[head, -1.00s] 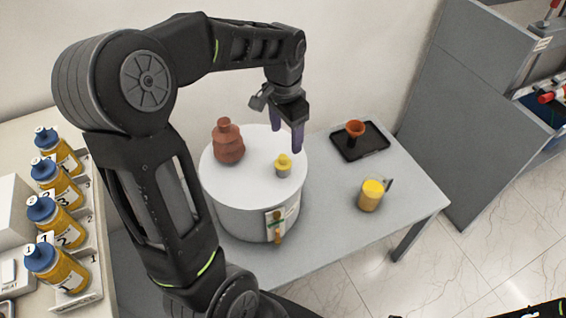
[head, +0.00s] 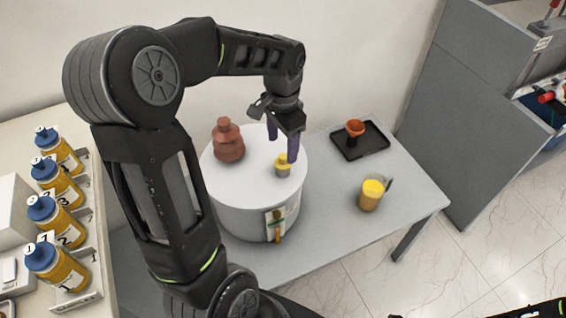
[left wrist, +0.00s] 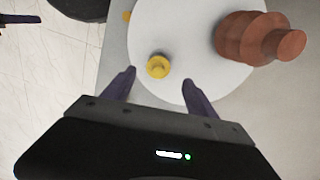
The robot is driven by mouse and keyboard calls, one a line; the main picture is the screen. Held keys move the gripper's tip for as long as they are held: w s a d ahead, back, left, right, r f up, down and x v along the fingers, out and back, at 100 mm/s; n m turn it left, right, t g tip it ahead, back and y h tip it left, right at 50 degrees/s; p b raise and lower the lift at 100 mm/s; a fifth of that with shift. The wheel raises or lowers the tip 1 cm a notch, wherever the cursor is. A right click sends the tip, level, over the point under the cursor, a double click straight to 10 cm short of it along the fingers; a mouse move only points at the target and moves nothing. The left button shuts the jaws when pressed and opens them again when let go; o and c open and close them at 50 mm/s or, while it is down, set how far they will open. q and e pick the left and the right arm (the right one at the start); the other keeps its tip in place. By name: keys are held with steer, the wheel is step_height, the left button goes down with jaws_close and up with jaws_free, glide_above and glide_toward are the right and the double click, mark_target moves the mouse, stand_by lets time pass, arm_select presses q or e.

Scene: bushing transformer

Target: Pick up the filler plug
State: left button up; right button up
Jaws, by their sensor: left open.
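The filler plug (head: 282,167) is a small yellow cap on a grey neck, on the white top of the round transformer tank (head: 238,182). In the left wrist view the yellow plug (left wrist: 158,66) lies ahead of and between the two fingertips. My left gripper (head: 283,148) is open and empty, its purple fingers pointing down just above and behind the plug. One finger overlaps the plug's right edge in the head view. The left gripper (left wrist: 160,78) also shows in the left wrist view, with its fingers apart.
A brown bushing (head: 228,143) stands on the tank top, left of the plug. Several blue-capped bottles (head: 56,207) stand at the left.

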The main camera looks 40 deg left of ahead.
mark_target(284, 156)
arm_select(q)
step_height(284, 156, down, 5)
steer(key=shift+d+f+p, duration=0.15)
steer(key=shift+p, duration=0.2)
steer(key=shift+c, duration=0.4)
steer(key=c, duration=1.4)
